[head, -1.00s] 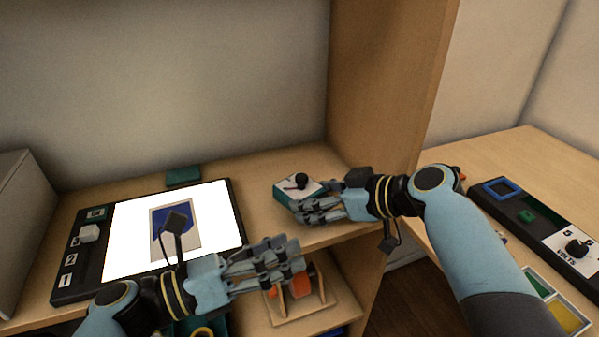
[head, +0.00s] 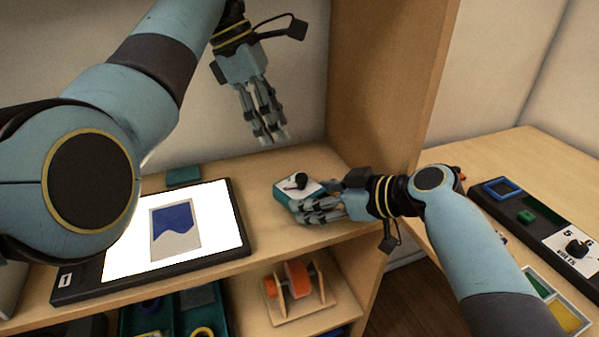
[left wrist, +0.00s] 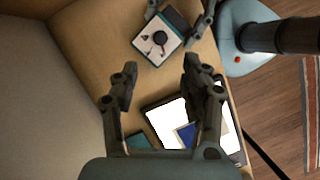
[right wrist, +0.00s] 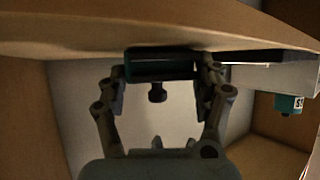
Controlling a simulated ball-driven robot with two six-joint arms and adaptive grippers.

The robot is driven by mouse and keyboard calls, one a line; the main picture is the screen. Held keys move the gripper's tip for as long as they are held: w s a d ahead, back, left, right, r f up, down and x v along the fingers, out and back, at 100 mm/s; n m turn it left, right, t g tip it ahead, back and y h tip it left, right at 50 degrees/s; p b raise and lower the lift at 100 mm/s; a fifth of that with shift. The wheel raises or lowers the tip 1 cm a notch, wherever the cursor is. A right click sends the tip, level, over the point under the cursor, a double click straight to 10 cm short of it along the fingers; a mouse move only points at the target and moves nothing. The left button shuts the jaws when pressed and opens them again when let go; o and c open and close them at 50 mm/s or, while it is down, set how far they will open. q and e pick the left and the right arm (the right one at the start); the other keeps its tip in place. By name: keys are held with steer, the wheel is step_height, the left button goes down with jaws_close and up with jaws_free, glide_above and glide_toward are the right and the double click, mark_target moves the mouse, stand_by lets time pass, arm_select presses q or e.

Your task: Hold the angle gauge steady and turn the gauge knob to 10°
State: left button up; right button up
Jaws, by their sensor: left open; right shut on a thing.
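The angle gauge (head: 283,194) is a teal box with a white face and a black knob (head: 300,180) on top. It sits at the right end of the shelf top, and in the left wrist view the gauge (left wrist: 146,46) shows its dial marks, too small to read. My right gripper (head: 304,212) is shut on the gauge body from the right; the right wrist view shows the teal body (right wrist: 160,66) between its fingers. My left gripper (head: 270,138) is open and empty, pointing down above and behind the gauge, apart from the knob.
A tablet with a bright screen (head: 222,215) lies left of the gauge on the shelf. A small teal block (head: 183,176) lies behind it. A wooden stand with an orange wheel (head: 298,282) is on the lower shelf. A wooden side panel (head: 385,80) rises at the right.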

mark_target(301, 175)
arm_select(q)
steer(key=x, duration=1.1)
steer(key=shift+d+f, duration=0.1)
steer(key=shift+f, duration=0.05)
jaws_close()
